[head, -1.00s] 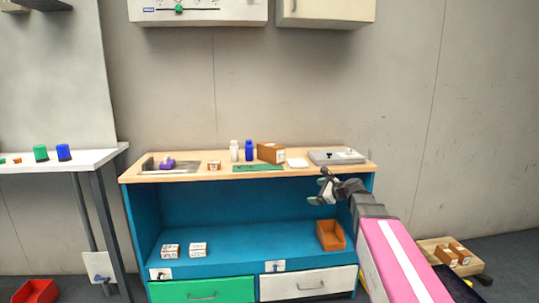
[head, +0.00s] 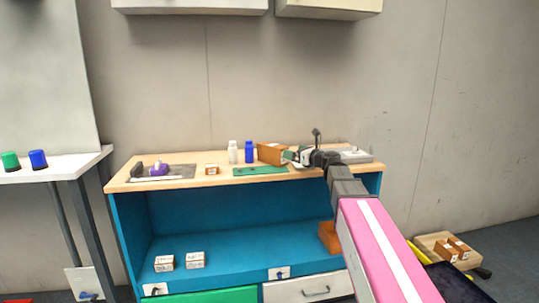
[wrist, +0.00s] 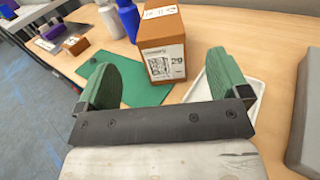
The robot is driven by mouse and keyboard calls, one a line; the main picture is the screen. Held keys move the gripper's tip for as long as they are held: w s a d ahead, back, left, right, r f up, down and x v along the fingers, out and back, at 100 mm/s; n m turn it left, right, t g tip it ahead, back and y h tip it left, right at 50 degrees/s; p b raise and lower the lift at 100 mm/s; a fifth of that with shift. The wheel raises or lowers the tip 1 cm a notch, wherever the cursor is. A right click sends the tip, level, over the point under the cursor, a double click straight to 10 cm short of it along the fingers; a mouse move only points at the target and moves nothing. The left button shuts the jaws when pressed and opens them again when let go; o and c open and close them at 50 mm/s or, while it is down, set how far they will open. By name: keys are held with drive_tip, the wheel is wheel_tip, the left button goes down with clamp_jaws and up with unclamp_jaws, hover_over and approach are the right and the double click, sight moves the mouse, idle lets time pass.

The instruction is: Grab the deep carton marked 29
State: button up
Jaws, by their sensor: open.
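The deep carton marked 29 (wrist: 165,52) is a brown box with a white printed label on the face toward me. It stands upright on the wooden counter, partly on or beside the green mat, and in the head view (head: 269,153) it is just left of my gripper. My gripper (wrist: 172,78) is open and empty, with its two green fingers spread in the wrist view. The carton lies ahead of the fingers and between them in that view. I cannot tell how far the fingertips are from it.
A blue bottle (head: 249,152) and a white bottle (head: 233,152) stand left of the carton. A white tray (wrist: 208,88) lies to its right, and a grey device (head: 354,155) is farther right. A small box (head: 211,169) and purple scanner (head: 160,168) are at left.

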sight(279, 146)
drive_tip(key=x, duration=0.9)
drive_tip(key=shift+w+a+f, duration=0.1)
drive_tip(key=shift+w+a, duration=0.15)
drive_tip(key=c, duration=1.5)
